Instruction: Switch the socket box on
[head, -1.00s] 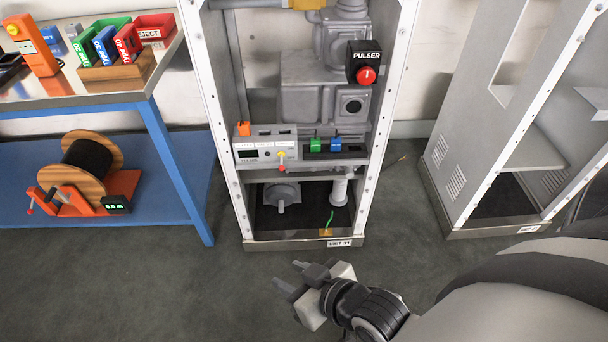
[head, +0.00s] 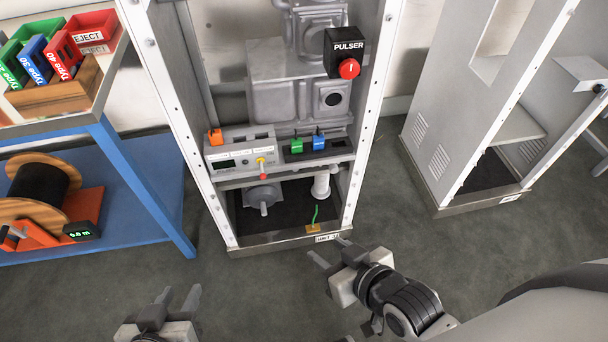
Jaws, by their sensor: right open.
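A grey box with a dark display, white labels and a red-tipped lever with a yellow base (head: 222,160) sits on the shelf of the middle frame; it looks like the socket box. An orange block stands at its back left corner. Beside it a dark holder (head: 327,154) carries a green block (head: 296,146) and a blue block (head: 319,142). My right gripper (head: 331,250) is open and empty, low in front of the frame's base. My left gripper (head: 179,297) is open and empty at the bottom edge. Neither touches the box. The lever's on or off state is unclear.
A black PULSER box with a red button (head: 349,69) hangs on the frame's right side. A blue-legged bench (head: 131,173) with a cable spool (head: 38,186) stands left. Another grey frame (head: 437,142) stands right. The floor (head: 245,285) in front is open.

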